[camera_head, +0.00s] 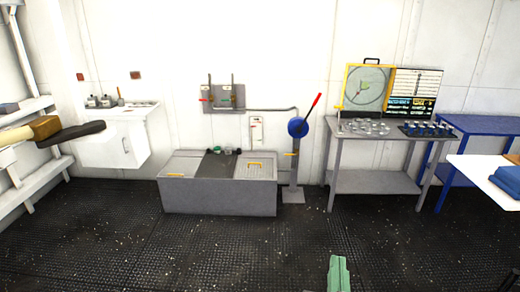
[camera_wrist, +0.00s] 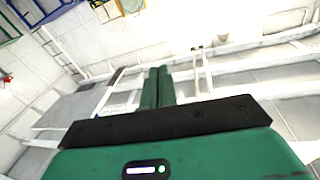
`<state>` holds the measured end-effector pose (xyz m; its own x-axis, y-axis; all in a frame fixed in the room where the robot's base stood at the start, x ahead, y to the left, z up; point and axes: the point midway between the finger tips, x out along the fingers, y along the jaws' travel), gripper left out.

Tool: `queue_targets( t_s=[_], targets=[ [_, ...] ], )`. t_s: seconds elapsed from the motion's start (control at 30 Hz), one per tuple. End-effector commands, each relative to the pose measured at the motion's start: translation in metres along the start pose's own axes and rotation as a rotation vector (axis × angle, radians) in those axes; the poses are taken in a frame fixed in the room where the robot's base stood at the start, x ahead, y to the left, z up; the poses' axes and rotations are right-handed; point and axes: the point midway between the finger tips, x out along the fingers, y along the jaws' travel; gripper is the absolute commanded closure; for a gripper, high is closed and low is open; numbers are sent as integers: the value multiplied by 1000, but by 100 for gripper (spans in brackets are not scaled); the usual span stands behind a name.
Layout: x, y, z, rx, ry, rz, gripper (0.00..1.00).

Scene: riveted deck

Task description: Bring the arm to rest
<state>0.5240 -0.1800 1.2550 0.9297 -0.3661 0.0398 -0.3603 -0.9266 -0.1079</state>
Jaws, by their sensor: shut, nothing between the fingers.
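My gripper (camera_head: 339,262) shows at the bottom edge of the head view, right of centre, as green fingers above the dark deck. In the wrist view my gripper (camera_wrist: 158,72) has its two green fingers pressed together with nothing between them. The rest of my arm is below the head view's edge. Nothing is seen touching the gripper. The wrist view is tilted and looks towards pale walls and white frames.
A grey bench (camera_head: 218,198) stands at centre, beside a post with a blue wheel (camera_head: 298,127) and red lever. A grey table (camera_head: 375,182) and blue table (camera_head: 478,124) stand right. A white cabinet (camera_head: 125,138) hangs left. The riveted deck (camera_head: 200,250) in front is clear.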

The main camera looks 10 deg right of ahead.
Motion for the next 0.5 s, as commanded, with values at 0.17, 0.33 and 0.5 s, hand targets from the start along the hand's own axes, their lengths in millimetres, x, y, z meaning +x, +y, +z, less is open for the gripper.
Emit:
queue_targets(
  t_s=[0.17,0.33,0.5],
  targets=[
    [-50,-96,-122,7,270,-214,100],
    [-108,-146,-194,26,460,-349,100],
    [-135,-160,-220,36,533,-397,100]
  ],
)
